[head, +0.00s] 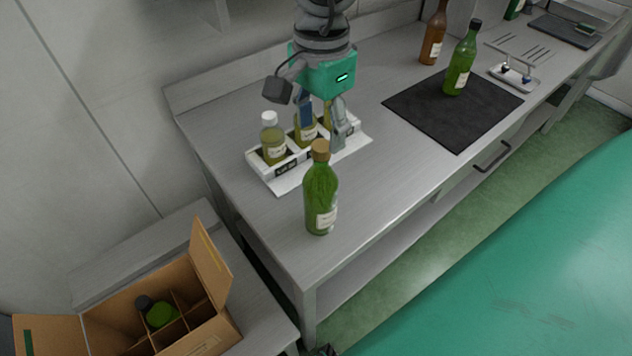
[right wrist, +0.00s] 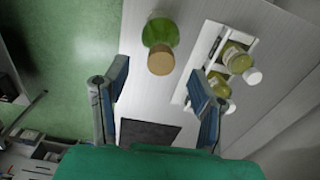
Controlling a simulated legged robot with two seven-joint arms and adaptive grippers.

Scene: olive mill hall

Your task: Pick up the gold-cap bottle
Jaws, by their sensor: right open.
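The gold-cap bottle (head: 321,200) is green glass with a pale label and stands upright near the front left corner of the steel bench. In the right wrist view its gold cap (right wrist: 161,60) shows from above, ahead of the fingertips and roughly between their lines. My right gripper (head: 322,128) is open and empty. In the head view it hangs over the white tray, behind the bottle and apart from it. The right wrist view shows its two blue-grey fingers (right wrist: 155,85) spread wide. My left gripper is not in view.
The white tray (head: 267,181) holds small bottles of yellowish liquid, close behind the gold-cap bottle. A black mat (head: 440,122) carries a dark-capped green bottle (head: 462,65); a brown bottle (head: 433,38) stands behind. A divided cardboard box (head: 212,262) sits lower left. Bare bench lies right of the gold-cap bottle.

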